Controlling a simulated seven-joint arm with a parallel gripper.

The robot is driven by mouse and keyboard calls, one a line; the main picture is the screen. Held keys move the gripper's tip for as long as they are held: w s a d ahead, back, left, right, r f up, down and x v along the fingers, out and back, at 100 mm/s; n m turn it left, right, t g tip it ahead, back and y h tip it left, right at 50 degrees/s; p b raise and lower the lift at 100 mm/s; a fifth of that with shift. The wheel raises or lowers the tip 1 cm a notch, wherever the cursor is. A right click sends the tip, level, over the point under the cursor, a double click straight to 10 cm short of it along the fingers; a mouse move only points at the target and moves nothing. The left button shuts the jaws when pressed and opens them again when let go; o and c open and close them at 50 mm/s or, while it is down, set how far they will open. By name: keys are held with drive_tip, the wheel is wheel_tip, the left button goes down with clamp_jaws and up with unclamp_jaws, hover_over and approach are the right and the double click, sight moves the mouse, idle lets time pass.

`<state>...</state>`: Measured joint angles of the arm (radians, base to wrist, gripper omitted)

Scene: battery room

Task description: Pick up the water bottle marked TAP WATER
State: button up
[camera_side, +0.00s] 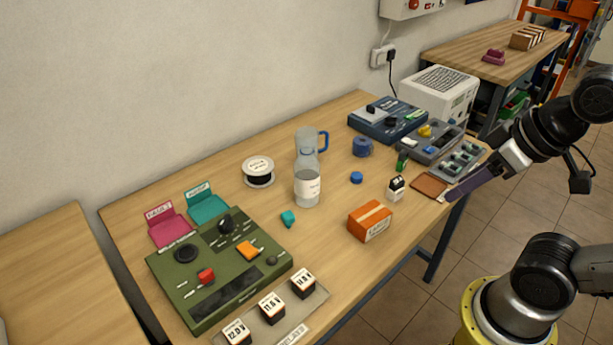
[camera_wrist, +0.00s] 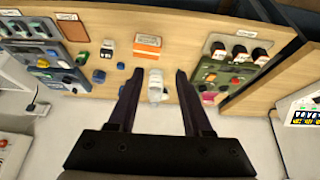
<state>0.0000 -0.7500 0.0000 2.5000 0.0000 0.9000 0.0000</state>
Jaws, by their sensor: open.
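A clear bottle with a white label (camera_side: 307,187) stands upright near the middle of the table in the side view. The print on its label is too small to read. A clear vessel with a blue handle (camera_side: 322,140) stands right behind it, partly hidden. My gripper (camera_side: 446,197) is at the table's right end, well apart from the bottle. In the wrist view my gripper (camera_wrist: 157,72) is open and empty, and the bottle (camera_wrist: 155,88) shows between its two dark fingers, farther off.
A spool (camera_side: 258,171) and a green panel (camera_side: 218,268) are left of the bottle. Grey device trays (camera_side: 432,143) fill the back right.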

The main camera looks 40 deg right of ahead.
drive_tip(key=shift+o, duration=0.2)
drive_tip(key=o, duration=0.8)
drive_tip(key=shift+c, duration=0.2)
